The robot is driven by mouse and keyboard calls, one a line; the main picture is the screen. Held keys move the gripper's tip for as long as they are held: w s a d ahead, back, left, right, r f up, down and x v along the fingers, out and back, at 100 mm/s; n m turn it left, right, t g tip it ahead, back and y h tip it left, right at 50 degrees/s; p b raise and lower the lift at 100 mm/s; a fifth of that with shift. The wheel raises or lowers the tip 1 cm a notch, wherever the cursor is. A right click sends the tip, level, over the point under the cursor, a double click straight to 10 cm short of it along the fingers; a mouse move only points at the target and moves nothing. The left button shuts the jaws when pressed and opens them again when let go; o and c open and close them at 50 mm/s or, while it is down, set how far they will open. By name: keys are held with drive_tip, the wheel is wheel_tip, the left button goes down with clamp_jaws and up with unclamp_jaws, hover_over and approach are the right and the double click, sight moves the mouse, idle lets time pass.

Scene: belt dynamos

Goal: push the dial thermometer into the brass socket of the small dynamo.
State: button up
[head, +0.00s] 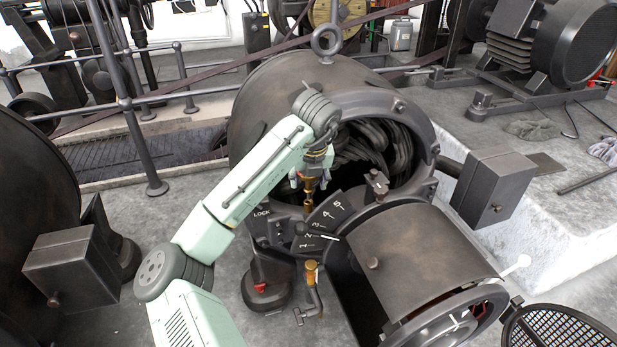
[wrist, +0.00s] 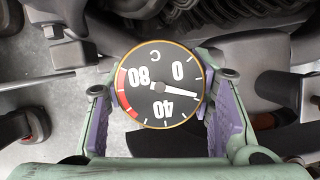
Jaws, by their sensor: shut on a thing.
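The dial thermometer (wrist: 160,85) fills the middle of the wrist view. It has a black face, white numbers, a red arc and a thin brass rim, and the numbers appear upside down. My gripper (wrist: 163,118) is shut on it, with purple pads on both sides. In the head view my gripper (head: 311,172) is at the front rim of the small dynamo (head: 290,95), above the numbered plate. A brass piece (head: 309,192) shows upright below the gripper. I cannot tell there where stem ends and socket begins, or how deep the stem sits.
A brass-topped pipe fitting (head: 311,272) stands lower in front. The numbered plate (head: 325,222) and a curved cover (head: 415,250) lie right of the gripper. A dark box (head: 494,185) juts out at the right. Railings (head: 130,105) stand at the left.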

sight(309, 186)
drive_tip(key=shift+f+b, duration=0.65)
drive_tip(key=shift+f, duration=1.05)
drive_tip(key=o, duration=1.3)
drive_tip(key=v, duration=1.2)
drive_tip(key=shift+d, duration=0.1)
